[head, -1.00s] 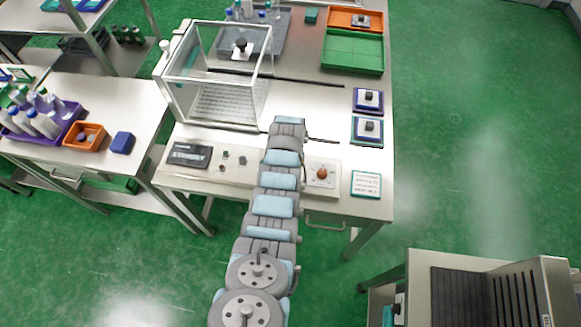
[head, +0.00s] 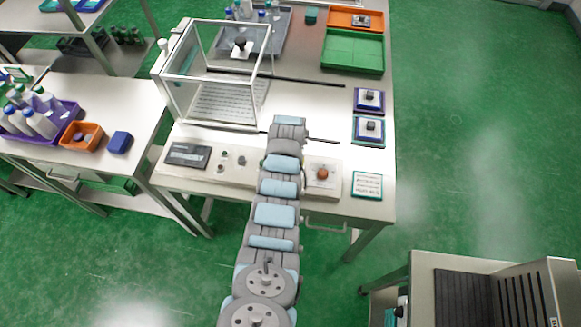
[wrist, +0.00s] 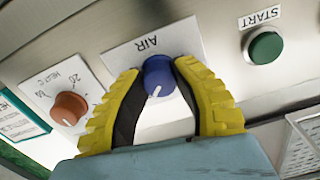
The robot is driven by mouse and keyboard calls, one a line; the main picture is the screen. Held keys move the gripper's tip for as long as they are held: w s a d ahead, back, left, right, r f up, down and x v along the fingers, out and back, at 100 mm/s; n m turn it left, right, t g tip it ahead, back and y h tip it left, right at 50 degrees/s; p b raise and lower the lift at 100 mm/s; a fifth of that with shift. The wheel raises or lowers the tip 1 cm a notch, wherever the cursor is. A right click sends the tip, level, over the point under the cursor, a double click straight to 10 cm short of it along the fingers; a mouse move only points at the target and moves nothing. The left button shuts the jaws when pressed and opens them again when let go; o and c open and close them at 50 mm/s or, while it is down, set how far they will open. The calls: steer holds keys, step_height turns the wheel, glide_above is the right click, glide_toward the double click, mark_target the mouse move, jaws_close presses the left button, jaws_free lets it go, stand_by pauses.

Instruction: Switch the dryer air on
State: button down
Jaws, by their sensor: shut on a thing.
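The blue AIR knob (wrist: 158,76) shows in the wrist view on a white plate marked AIR (wrist: 150,50), with a white pointer line on its face. My gripper (wrist: 158,92) has yellow-backed, dark-padded fingers, one on each side of the knob, shut on it. In the head view my arm hides the knob and the gripper.
A red-brown HEAT knob (wrist: 69,108) sits to the left in the wrist view, also seen in the head view (head: 322,174). A green START button (wrist: 265,46) is to the right. A clear-walled box (head: 215,75) stands behind the panel.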

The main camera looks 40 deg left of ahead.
steer(key=shift+f, duration=0.1)
stand_by(0.3)
steer(key=c, duration=0.7)
jaws_free()
steer(key=shift+c, duration=0.2)
step_height(320, 180, up, 12)
steer(key=shift+w, duration=0.1)
stand_by(0.3)
